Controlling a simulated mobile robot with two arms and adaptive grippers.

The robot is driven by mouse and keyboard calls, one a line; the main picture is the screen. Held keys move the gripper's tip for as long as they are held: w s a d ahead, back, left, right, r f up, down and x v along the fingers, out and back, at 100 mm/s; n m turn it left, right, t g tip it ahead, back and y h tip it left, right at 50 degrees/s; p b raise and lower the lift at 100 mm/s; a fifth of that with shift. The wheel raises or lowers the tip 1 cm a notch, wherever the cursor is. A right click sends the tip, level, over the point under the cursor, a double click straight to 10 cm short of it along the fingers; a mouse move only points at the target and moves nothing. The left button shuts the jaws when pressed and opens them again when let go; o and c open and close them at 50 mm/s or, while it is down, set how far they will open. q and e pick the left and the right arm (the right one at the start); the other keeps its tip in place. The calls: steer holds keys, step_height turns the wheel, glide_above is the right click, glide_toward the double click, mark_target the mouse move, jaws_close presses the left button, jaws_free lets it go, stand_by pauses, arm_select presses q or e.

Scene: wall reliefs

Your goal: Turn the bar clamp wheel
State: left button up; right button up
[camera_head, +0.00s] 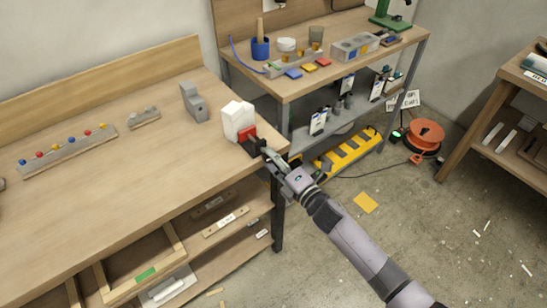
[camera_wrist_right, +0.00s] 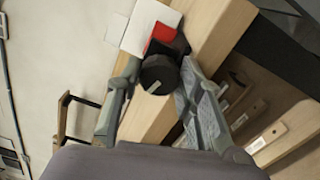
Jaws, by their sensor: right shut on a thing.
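The bar clamp (camera_head: 247,134) has a red body and sits at the right end of the workbench, against a white block (camera_head: 238,118). Its dark round wheel (camera_wrist_right: 158,76) faces the right wrist camera and has a pale mark on it. In that view the red clamp part (camera_wrist_right: 160,36) and the white block (camera_wrist_right: 146,27) show behind the wheel. My right gripper (camera_head: 267,151) reaches the clamp from the lower right. It is shut on the wheel, with one finger on each side. My left gripper is not in view.
The workbench (camera_head: 110,205) has wide clear room left of the clamp. A grey block (camera_head: 193,103) and a rail with coloured knobs (camera_head: 68,149) stand on it. A second bench (camera_head: 375,35) with boxes stands behind. A cable reel (camera_head: 426,135) lies on the floor.

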steer(key=n+b, duration=0.1)
steer(key=n, duration=1.6)
steer(key=n+b, duration=0.2)
steer(key=n, duration=1.6)
steer(key=shift+s+a+f+n, duration=0.1)
steer(key=shift+a+f+n, duration=0.1)
steer(key=shift+n, duration=0.1)
steer(key=m+b, duration=0.1)
steer(key=m, duration=0.3)
steer(key=shift+r+m, duration=0.1)
steer(key=shift+m, duration=0.2)
steer(key=m+p, duration=0.4)
steer(key=m, duration=0.9)
steer(key=m+p, duration=0.5)
steer(key=m, duration=0.8)
steer(key=shift+d+r+p, duration=0.15)
steer(key=shift+p, duration=0.15)
